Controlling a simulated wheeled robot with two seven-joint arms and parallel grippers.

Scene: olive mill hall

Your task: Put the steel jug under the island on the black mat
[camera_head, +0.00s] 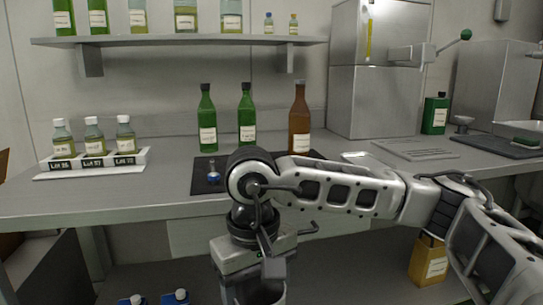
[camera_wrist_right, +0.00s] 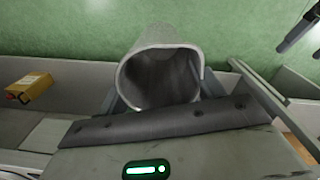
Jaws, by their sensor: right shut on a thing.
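The steel jug (camera_wrist_right: 148,80) is a grey, open-mouthed vessel in the right wrist view, seen into its dark inside. My right gripper (camera_wrist_right: 158,95) is shut on it, with a finger on either side. In the head view the jug (camera_head: 255,293) shows below my right wrist, in front of the counter and lower than its top, cut by the bottom edge. The black mat (camera_head: 202,186) lies on the counter, partly hidden behind my right arm. My left gripper is not in view.
A small flask with blue liquid (camera_head: 213,175) stands on the mat's left part. Two green bottles (camera_head: 207,120) and a brown bottle (camera_head: 299,120) stand near its back. A white rack (camera_head: 92,164) is left. A yellow-brown can (camera_head: 428,260) and blue-capped items (camera_head: 176,298) are below the counter (camera_head: 110,205).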

